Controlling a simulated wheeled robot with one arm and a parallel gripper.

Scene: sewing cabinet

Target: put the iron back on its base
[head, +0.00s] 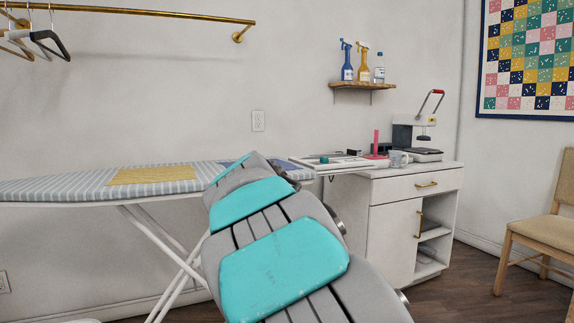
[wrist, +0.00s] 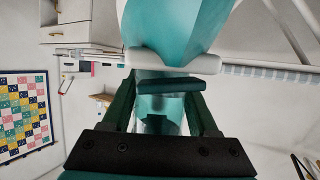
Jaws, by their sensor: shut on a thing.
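In the wrist view my gripper (wrist: 163,90) is shut on the iron (wrist: 168,28), a teal body with a pale white band across it. The iron fills the upper middle, beyond the dark fingers. In the head view my own arm covers the middle of the picture. The gripper and iron are mostly hidden behind it, near the right end of the ironing board (head: 60,188). I cannot clearly make out the iron's base in either view.
A yellow cloth (head: 152,175) lies on the striped board. A white cabinet (head: 415,188) stands right of it, carrying a mug (head: 398,159), a pink item (head: 376,145) and a heat-press-like machine (head: 415,135). A shelf (head: 362,85) with bottles hangs above. A chair (head: 550,205) stands far right.

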